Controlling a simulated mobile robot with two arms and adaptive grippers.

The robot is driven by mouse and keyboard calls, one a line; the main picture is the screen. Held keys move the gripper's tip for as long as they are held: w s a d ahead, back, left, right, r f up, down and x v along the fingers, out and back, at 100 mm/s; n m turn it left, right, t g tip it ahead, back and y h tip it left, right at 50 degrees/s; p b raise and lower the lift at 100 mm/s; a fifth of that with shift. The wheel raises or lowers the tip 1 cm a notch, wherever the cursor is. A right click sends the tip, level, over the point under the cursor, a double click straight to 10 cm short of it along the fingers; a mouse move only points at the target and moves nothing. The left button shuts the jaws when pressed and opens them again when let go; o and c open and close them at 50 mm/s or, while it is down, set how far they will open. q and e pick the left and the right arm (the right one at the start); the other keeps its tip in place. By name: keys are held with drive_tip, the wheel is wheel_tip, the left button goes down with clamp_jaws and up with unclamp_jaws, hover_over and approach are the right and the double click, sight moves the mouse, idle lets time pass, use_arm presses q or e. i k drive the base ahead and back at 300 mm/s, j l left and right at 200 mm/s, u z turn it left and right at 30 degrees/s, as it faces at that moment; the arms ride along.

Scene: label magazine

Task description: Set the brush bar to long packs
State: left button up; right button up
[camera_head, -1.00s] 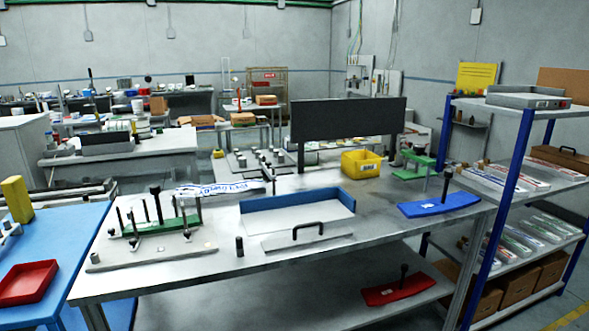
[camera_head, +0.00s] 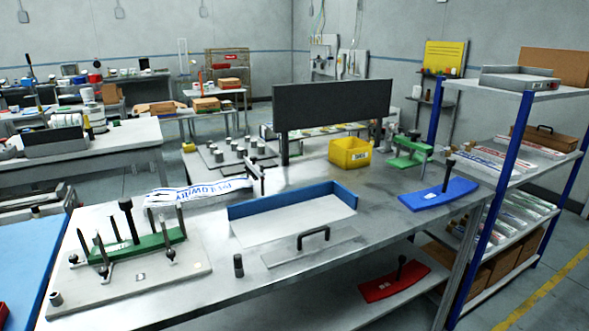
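A long green bar (camera_head: 137,247) with several upright black-topped pins stands on a grey base plate (camera_head: 185,284) at the left of the grey workbench (camera_head: 215,318). I cannot tell for sure which part is the brush bar. A blue curved plate with a black handle (camera_head: 437,195) lies at the bench's right end. A similar red plate (camera_head: 393,282) lies on the lower shelf. A white printed strip (camera_head: 200,193) lies behind the green bar. Neither of my grippers is in view.
A blue-backed tray (camera_head: 293,209) and a flat plate with a black handle (camera_head: 311,248) occupy the bench middle. A yellow bin (camera_head: 354,153) and green clamp (camera_head: 410,153) stand behind. A blue-posted rack (camera_head: 500,170) stands right, a blue table (camera_head: 30,255) left.

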sight(252, 167)
drive_tip(key=i+j, duration=0.2)
drive_tip(key=j, duration=0.15)
drive_tip(key=i+j+z, duration=0.1)
drive_tip(key=j, duration=0.25)
drive_tip(key=i+j, duration=0.2)
drive_tip(key=j, duration=0.15)
drive_tip(key=i+z, duration=0.05)
